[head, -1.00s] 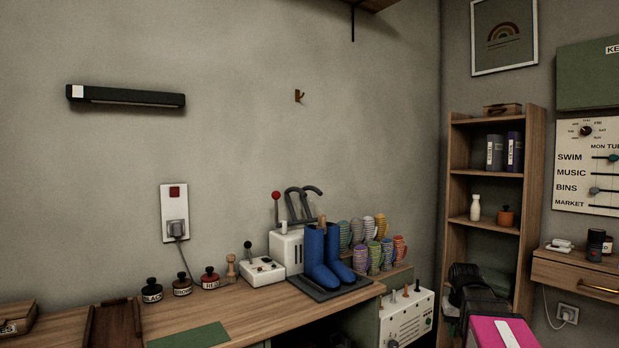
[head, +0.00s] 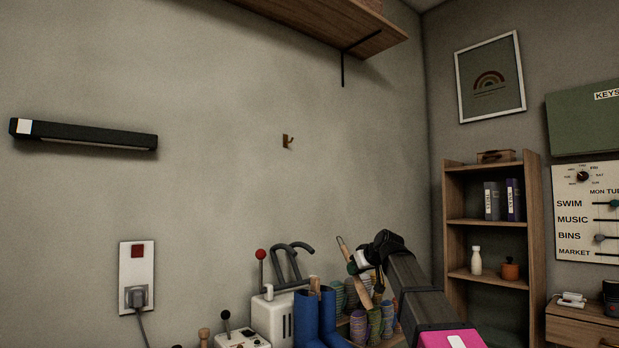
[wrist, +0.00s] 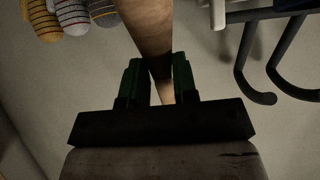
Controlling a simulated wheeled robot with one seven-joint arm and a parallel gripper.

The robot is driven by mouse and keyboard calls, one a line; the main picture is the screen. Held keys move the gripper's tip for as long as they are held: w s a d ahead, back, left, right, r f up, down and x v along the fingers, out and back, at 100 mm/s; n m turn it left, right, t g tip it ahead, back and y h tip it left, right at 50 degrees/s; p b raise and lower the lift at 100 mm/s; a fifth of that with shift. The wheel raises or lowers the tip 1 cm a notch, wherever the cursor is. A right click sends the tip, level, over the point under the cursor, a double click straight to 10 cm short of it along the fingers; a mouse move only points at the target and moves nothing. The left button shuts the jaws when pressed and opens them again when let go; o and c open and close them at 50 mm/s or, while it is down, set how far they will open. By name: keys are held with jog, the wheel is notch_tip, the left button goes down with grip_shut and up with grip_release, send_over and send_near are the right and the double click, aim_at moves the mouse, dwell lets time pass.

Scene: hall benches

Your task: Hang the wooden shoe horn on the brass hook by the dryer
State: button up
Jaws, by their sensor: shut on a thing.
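The wooden shoe horn (head: 366,299) is held in my gripper (head: 358,263), tilted, its thin tip pointing up and left. In the wrist view the wood (wrist: 148,28) runs between the two green fingers (wrist: 158,85), which are closed on it. The brass hook (head: 287,141) is on the bare wall, above and left of my gripper and apart from it. A white unit with dark curved tubes (head: 271,317), seemingly the dryer, stands below the hook. Its tubes (wrist: 282,70) also show in the wrist view.
Blue boots (head: 306,320) with a wooden piece in them and several striped socks (head: 375,322) stand close below my gripper. A wall shelf (head: 330,35) with a black bracket hangs above right of the hook. The wall around the hook is clear.

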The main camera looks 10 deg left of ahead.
jog(key=s+a+r+n+y, duration=0.1)
jog(key=a+r+y, duration=0.2)
jog(key=r, duration=0.8)
jog(key=s+a+r+n+y, duration=0.1)
jog(key=a+r+n+y, duration=0.1)
jog(key=a+r, duration=0.5)
jog(key=s+a+r+n+y, duration=0.1)
jog(key=a+r+y, duration=0.3)
jog(key=r, duration=1.1)
jog(key=shift+s+a+r+y, duration=0.3)
jog(key=shift+a+r+y, duration=0.1)
jog(key=shift+a, duration=0.25)
jog(key=shift+w, duration=0.1)
jog(key=shift+w+a+f, duration=0.15)
jog(key=shift+w+a, duration=0.8)
jog(key=shift+a, duration=0.15)
jog(key=shift+w+a+f, duration=0.2)
jog(key=shift+w+a, duration=0.7)
jog(key=shift+a, duration=0.25)
jog(key=shift+w+a+f, duration=0.15)
jog(key=shift+w+a, duration=0.8)
jog(key=shift+a, duration=0.15)
jog(key=shift+w+a+f, duration=0.35)
jog(key=shift+a+f, duration=0.05)
jog(key=shift+f, duration=0.3)
jog(key=o, duration=1)
